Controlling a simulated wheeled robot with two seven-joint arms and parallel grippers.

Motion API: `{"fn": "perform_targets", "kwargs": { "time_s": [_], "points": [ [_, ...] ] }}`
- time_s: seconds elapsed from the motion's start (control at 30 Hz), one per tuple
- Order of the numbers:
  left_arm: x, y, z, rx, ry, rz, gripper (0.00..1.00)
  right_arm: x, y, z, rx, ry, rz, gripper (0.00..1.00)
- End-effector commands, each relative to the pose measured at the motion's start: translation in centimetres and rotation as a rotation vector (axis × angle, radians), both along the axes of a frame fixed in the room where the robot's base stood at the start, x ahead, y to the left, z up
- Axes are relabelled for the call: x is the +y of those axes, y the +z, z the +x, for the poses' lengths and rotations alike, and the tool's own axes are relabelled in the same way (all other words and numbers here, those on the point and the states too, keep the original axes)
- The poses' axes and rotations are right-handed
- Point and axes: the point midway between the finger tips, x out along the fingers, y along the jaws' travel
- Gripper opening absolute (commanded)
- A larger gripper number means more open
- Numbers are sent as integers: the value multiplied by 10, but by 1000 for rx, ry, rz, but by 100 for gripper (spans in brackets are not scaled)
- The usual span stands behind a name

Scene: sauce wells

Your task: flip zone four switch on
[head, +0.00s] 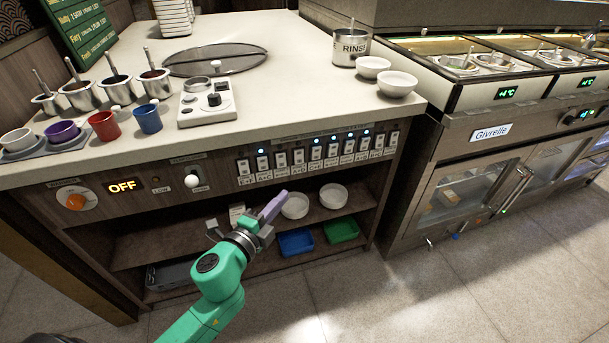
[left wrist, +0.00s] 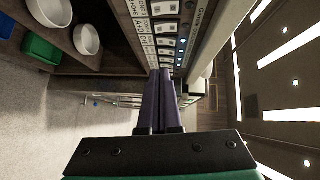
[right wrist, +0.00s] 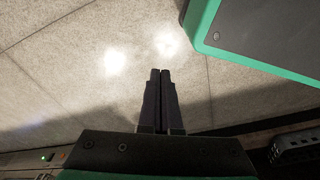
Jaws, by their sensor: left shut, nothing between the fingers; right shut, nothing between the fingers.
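A row of small white switches with labels (head: 298,157) runs along the counter's front panel. Blue lights glow above several of them, and the label print is too small for me to tell which is zone four. The row also shows in the left wrist view (left wrist: 164,28). My left gripper (head: 284,196) is shut and empty, in front of the panel and below the row, apart from the switches; its fingers show in the left wrist view (left wrist: 160,74). My right gripper (right wrist: 160,74) is shut and empty over the floor, out of the head view.
An orange dial (head: 76,201), an OFF display (head: 122,187) and a white knob (head: 193,180) sit left on the panel. Below, an open shelf holds white bowls (head: 295,206), a blue tray (head: 296,242) and a green tray (head: 341,230). A fridge counter (head: 480,170) stands right.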

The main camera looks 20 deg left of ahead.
Motion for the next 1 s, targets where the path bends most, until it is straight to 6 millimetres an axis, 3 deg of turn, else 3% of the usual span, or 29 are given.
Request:
{"fn": "perform_targets", "kwargs": {
  "time_s": [0.13, 0.27, 0.67, 0.83, 1.0],
  "points": [
    [0, 0, 3, -1, 0, -2, 0, 0, 0, 0, 0, 0, 0, 0],
    [-4, 0, 19, -2, 0, -4, 0, -1, -1, -2, 1, 1, 0, 0],
    [-22, -9, 103, -1, 2, -2, 0, 0, -6, -3, 4, 1, -1, 0],
    [-5, -14, 125, 2, 2, -2, 0, 2, 5, 5, -4, 0, 4, 0],
    [0, -14, 132, 2, 1, -5, 0, 4, 9, 7, -3, 2, 5, 0]
  ]
}}
